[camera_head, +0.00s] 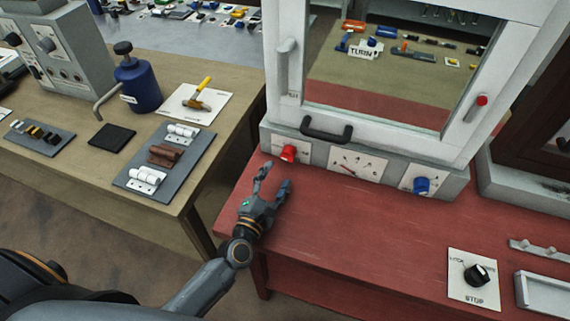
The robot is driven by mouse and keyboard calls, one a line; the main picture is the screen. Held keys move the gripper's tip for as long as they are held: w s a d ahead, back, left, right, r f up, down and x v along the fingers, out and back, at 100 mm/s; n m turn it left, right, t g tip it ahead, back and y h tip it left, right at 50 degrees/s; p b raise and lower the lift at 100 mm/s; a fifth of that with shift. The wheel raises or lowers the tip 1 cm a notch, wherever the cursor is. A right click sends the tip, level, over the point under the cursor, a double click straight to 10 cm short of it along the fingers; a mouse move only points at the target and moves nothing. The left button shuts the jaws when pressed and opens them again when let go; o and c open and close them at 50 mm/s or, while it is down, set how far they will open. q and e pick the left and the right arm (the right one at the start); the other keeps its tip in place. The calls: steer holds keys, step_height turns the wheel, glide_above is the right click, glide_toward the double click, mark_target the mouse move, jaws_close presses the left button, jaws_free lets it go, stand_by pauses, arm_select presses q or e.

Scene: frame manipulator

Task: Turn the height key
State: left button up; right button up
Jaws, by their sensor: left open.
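My left gripper (274,177) is open and empty over the left end of the red table (340,235). Its fingers point toward the white framed cabinet (400,130), just short of a red knob (288,153) on the cabinet's base panel. A gap shows between the fingertips and this knob. A blue knob (421,186) is on the right of the same panel, with a dial (357,166) between the two. No label readable here says which control is the height key. My right gripper is not in view.
A black knob on a white plate marked STOP (460,292) lies at the table's right. A black handle (327,130) juts out above the panel. The wooden bench (60,185) at left holds hinges, a blue oil can (138,85) and a hammer (196,101). The red table's middle is clear.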

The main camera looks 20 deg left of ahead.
mark_target(287, 159)
arm_select(q)
steer(key=w, duration=0.6)
steer(key=shift+w+d+r+p, duration=0.1)
steer(key=shift+w+d+p, duration=0.2)
steer(key=shift+w+d, duration=0.05)
steer(key=shift+c, duration=0.2)
steer(key=c, duration=1.1)
